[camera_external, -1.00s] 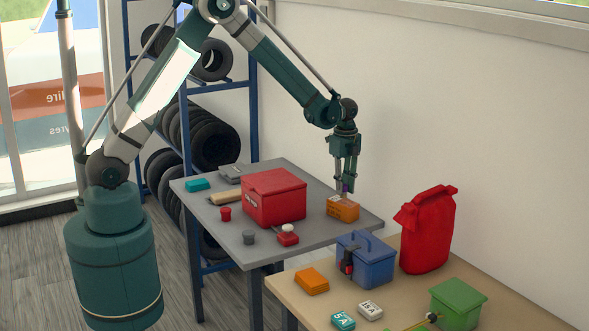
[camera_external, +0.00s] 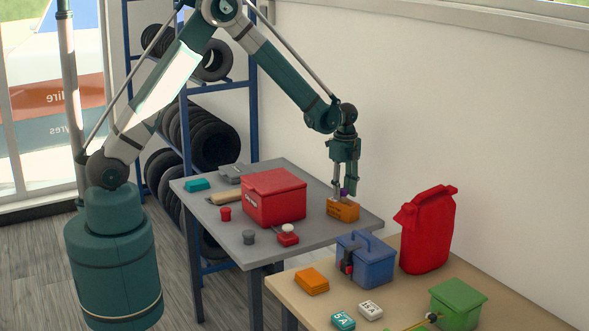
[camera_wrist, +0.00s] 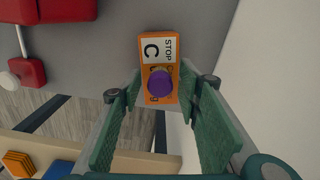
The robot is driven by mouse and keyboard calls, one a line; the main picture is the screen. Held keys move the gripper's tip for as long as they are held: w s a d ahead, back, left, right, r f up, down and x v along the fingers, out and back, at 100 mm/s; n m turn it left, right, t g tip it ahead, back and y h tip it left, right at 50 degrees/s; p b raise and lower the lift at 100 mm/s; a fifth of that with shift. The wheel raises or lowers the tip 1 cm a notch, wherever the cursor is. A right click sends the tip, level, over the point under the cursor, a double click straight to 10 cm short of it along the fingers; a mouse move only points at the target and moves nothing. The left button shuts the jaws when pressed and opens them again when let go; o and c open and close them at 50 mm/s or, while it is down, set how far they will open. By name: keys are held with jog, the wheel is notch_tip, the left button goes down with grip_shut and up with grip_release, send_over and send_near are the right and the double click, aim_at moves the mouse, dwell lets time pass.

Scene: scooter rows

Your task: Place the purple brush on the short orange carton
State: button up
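The purple brush (camera_external: 344,191) stands at the top of the short orange carton (camera_external: 342,211) on the grey table. In the wrist view the round purple end of the brush (camera_wrist: 160,82) covers part of the carton (camera_wrist: 172,68), which has a white label reading "STOP C". My gripper (camera_external: 343,187) is just above the carton. In the wrist view its green fingers (camera_wrist: 160,90) are spread wide on both sides of the brush, with gaps showing. The lower part of the brush is hidden in both views.
A large red box (camera_external: 273,199) stands left of the carton on the grey table (camera_external: 330,230), with several small items around it. A lower wooden table (camera_external: 400,310) in front holds a blue box (camera_external: 368,262), a red canister (camera_external: 428,232) and a green box (camera_external: 457,303). A white wall is behind.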

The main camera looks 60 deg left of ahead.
aim_at(343, 190)
jog(key=shift+r, duration=0.15)
notch_tip(343, 190, up, 12)
dwell(0.8)
jog(key=shift+r, duration=0.1)
dwell(0.5)
jog(key=s+a+r+n+t, duration=0.25)
jog(key=s+r+n, duration=0.55)
jog(key=s+r, duration=1.2)
jog(key=s+f+n+t, duration=0.2)
jog(key=s+n, duration=0.6)
jog(key=s, duration=1.6)
jog(key=t, duration=0.2)
jog(key=shift+a+t, duration=0.2)
jog(key=shift+t, duration=0.15)
